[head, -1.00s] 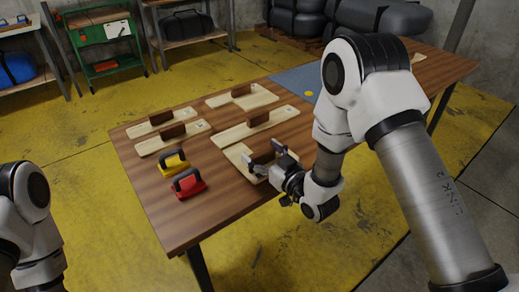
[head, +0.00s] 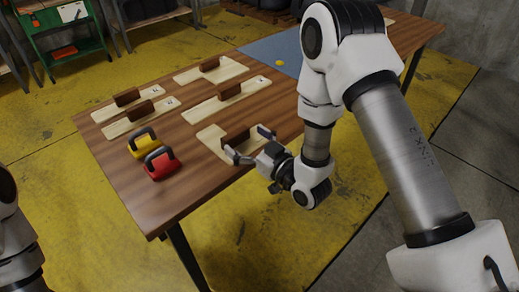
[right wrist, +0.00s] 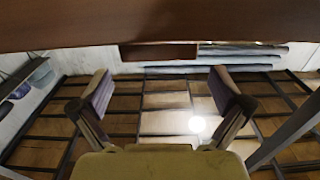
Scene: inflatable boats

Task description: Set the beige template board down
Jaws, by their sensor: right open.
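A beige template board (head: 209,136) with a brown upright handle (head: 236,138) lies flat on the wooden table near its right front edge. My right gripper (head: 250,143) is open at the handle, its two fingers spread apart on the near side. They partly cover the handle and the board's near end. In the right wrist view both fingers (right wrist: 165,92) are wide apart with nothing between them. My left gripper is out of view; only part of the left arm shows at the lower left.
A green shelf unit (head: 65,35) stands behind, on yellow floor.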

